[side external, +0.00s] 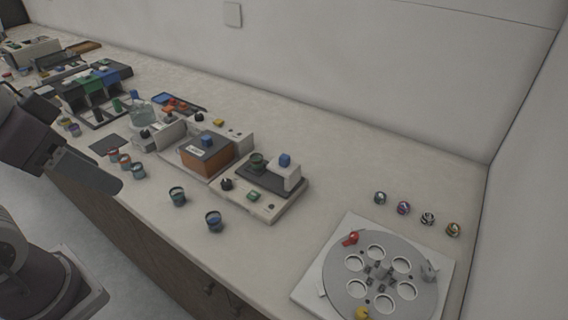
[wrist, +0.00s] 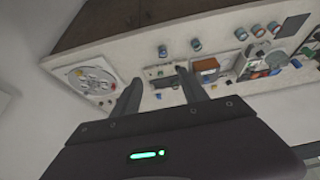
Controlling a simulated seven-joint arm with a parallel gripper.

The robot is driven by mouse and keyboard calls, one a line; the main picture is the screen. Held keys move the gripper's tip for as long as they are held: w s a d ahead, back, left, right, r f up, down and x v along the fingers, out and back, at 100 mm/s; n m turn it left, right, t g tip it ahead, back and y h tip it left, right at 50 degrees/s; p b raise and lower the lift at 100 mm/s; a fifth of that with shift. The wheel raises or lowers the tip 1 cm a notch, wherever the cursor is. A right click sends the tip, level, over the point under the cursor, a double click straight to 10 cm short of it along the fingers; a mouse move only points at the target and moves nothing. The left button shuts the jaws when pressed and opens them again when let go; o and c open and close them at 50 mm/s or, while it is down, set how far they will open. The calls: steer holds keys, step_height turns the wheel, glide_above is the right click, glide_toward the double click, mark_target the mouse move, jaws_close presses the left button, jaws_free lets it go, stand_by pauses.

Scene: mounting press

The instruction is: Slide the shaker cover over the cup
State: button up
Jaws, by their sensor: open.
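The shaker is a pale base (side external: 262,205) with a dark deck in the middle of the bench. A white cover (side external: 287,175) with a blue knob (side external: 285,160) stands at the right of the deck. A dark greenish cup (side external: 257,163) stands on the deck to its left, apart from the cover and uncovered. In the wrist view my gripper (wrist: 157,82) is open and empty, with its two fingers spread high over the bench. The shaker (wrist: 160,71) shows small between and beyond the fingers, touching neither.
An orange-brown box (side external: 207,153) with a blue knob stands left of the shaker. Two cups (side external: 214,222) (side external: 177,196) stand in front. A round carousel (side external: 378,285) is at right, with several small round pieces behind it. More equipment crowds the left. Bench between shaker and carousel is clear.

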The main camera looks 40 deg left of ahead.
steer(key=shift+c, duration=0.6)
steer(key=w+r+n, duration=0.1)
steer(key=w, duration=0.2)
steer(key=w+r+n+g, duration=0.1)
steer(key=w+n, duration=0.1)
steer(key=w, duration=0.1)
steer(key=w+d+r+n, duration=0.1)
steer(key=w, duration=0.2)
steer(key=shift+w+d+r+h, duration=0.1)
steer(key=shift+r+h, duration=0.25)
steer(key=shift+h, duration=0.05)
steer(key=shift+c, duration=0.4)
steer(key=n+g+h, duration=0.3)
steer(key=n+g, duration=0.1)
steer(key=n, duration=0.9)
glide_above(284, 156)
steer(key=a, duration=0.3)
step_height(284, 156, down, 14)
steer(key=r, duration=0.1)
steer(key=shift+n+g+h, duration=0.3)
steer(key=shift+n+h, duration=0.1)
steer(key=shift+n, duration=0.1)
steer(key=x, duration=0.6)
steer(key=a+x, duration=0.1)
steer(key=x, duration=0.2)
steer(key=shift+f, duration=0.2)
jaws_close()
steer(key=shift+r, duration=0.1)
